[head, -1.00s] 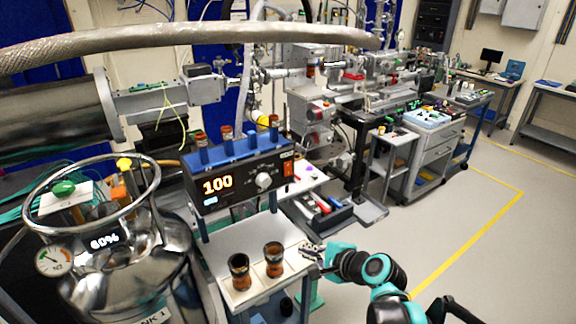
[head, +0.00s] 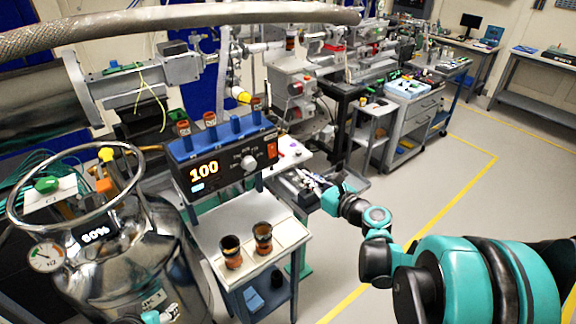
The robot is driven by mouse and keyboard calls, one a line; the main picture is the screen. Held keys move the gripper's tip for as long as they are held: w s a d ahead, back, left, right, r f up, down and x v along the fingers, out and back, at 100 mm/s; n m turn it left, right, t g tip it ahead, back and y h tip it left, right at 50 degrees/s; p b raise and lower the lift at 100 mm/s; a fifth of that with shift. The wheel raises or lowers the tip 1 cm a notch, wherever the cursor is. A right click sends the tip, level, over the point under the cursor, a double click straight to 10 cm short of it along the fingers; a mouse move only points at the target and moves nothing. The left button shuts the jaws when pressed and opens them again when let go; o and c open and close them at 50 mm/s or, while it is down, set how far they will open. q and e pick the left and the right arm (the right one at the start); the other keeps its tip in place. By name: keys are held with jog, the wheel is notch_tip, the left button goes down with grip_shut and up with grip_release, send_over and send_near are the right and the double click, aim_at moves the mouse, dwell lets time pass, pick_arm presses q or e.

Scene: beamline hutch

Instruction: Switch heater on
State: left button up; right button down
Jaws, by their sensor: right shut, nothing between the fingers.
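The heater is a black control box (head: 225,166) with a blue top, left of centre in the head view. The switch's position is too small to tell. My right gripper (head: 308,178) is shut and empty, to the right of and below the switch, clear of the box in the picture.
Two dark amber vessels (head: 263,238) stand on the white cart top (head: 205,224) below the heater. A shiny tank (head: 125,260) with a ring handle is at the left. Small vials (head: 210,119) stand on the heater. Open floor (head: 440,205) lies to the right.

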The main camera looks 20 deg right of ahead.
aim_at(273, 156)
pick_arm(q)
notch_tip(273, 156, down, 3)
jog(key=shift+r+b, duration=0.2)
jog(key=shift+b, duration=1.05)
pick_arm(e)
jog(key=x, duration=1.3)
jog(key=shift+w+a, duration=0.15)
jog(key=shift+w, duration=0.15)
